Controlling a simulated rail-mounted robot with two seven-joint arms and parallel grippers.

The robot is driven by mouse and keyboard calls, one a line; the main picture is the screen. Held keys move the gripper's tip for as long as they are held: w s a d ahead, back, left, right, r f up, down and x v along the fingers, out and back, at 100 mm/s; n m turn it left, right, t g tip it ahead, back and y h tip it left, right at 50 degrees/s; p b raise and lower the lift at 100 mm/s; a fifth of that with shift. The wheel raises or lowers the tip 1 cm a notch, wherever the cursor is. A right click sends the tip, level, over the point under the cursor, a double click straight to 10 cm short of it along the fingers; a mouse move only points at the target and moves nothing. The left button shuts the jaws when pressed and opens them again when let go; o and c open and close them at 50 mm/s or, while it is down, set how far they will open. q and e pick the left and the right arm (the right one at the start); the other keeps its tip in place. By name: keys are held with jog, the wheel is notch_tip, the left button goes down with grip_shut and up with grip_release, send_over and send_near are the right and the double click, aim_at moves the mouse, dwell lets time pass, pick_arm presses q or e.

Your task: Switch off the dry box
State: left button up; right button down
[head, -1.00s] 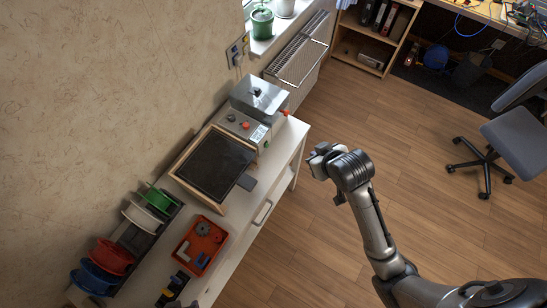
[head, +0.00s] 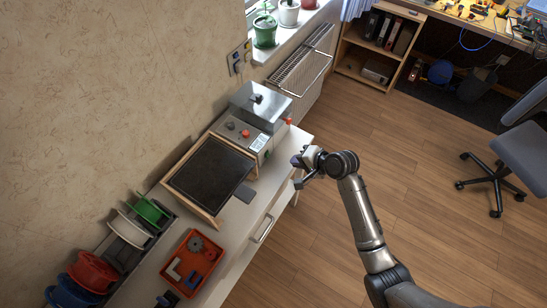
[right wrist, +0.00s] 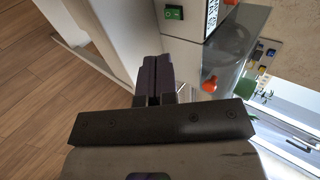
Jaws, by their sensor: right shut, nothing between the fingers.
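A grey metal box with a shiny lid (head: 261,103) stands on the white cabinet, with knobs on its front panel. It looks like the dry box, but no readable label names it. In the right wrist view a green rocker switch (right wrist: 174,12) sits on its pale side, left of a printed label. An orange knob (right wrist: 209,85) sticks out to the right. My right gripper (head: 297,161) is shut and empty, off the cabinet's front edge, right of the box. In the wrist view its dark fingers (right wrist: 157,82) point towards the switch, apart from it. My left gripper is not in view.
A wood-framed black panel (head: 210,172), an orange tray (head: 211,275) and several spools (head: 130,228) share the cabinet top. A radiator (head: 299,70) and wall sockets (head: 239,58) are beyond. Open floor (head: 400,150) lies right of the cabinet, with an office chair (head: 517,155).

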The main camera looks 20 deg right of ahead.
aim_at(267, 154)
jog(key=b+x, duration=0.1)
jog(key=x, duration=0.4)
jog(key=b+x, duration=0.1)
jog(key=x, duration=0.3)
jog(key=shift+w+a, duration=0.25)
jog(key=shift+w, duration=0.25)
jog(key=shift+w+a+f+b, duration=0.25)
jog(key=shift+w+a+b, duration=0.05)
jog(key=shift+w+b, duration=0.1)
